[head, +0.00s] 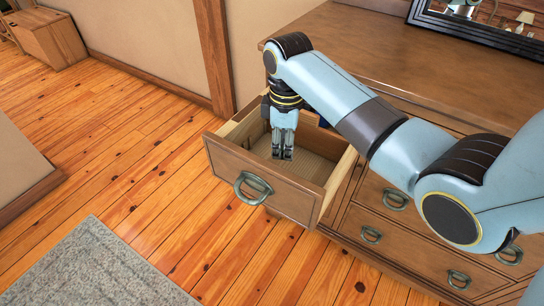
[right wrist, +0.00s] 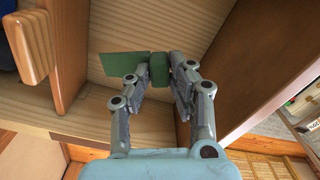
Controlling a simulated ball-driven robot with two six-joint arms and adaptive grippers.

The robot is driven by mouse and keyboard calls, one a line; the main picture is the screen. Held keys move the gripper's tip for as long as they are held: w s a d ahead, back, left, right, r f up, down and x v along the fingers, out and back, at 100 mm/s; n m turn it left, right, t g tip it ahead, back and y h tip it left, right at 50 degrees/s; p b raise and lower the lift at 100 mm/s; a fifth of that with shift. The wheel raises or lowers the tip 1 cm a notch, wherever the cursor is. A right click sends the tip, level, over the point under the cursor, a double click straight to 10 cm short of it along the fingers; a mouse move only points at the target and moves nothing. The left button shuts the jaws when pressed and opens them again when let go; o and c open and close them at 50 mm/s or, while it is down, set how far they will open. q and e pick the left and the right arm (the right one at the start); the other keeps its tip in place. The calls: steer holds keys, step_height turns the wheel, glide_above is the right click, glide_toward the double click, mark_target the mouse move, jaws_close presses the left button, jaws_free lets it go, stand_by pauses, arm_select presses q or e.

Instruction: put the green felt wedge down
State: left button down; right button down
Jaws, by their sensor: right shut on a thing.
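My right gripper (head: 282,154) points straight down inside the open top drawer (head: 262,192) of the wooden dresser. In the right wrist view its two fingertips (right wrist: 162,70) are shut on the green felt wedge (right wrist: 121,66). The wedge sticks out to the left of the fingers, over the drawer's pale wooden floor. I cannot tell whether it touches the floor. In the head view the wedge is hidden by the gripper. My left gripper is not in view.
The drawer's walls stand close around the gripper, with bare floor (head: 310,163) to its right. A dark blue thing (head: 323,122) shows at the drawer's back right. The dresser top (head: 375,50) holds a dark-framed mirror (head: 480,30). A grey rug (head: 95,268) lies on the floor.

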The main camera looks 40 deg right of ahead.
steer(key=w+a+f, duration=0.1)
steer(key=w+f, duration=0.1)
steer(key=w, duration=0.1)
steer(key=shift+a+f+b, duration=0.1)
steer(key=shift+a+b, duration=0.2)
steer(key=shift+a, duration=0.05)
step_height(320, 180, down, 3)
steer(key=shift+s+f+b, duration=0.1)
steer(key=shift+f+b, duration=0.1)
steer(key=shift+b, duration=0.15)
steer(key=shift+f, duration=0.3)
steer(key=shift+f, duration=0.1)
steer(key=c, duration=1.2)
jaws_free()
step_height(320, 180, up, 12)
steer(key=p, duration=0.2)
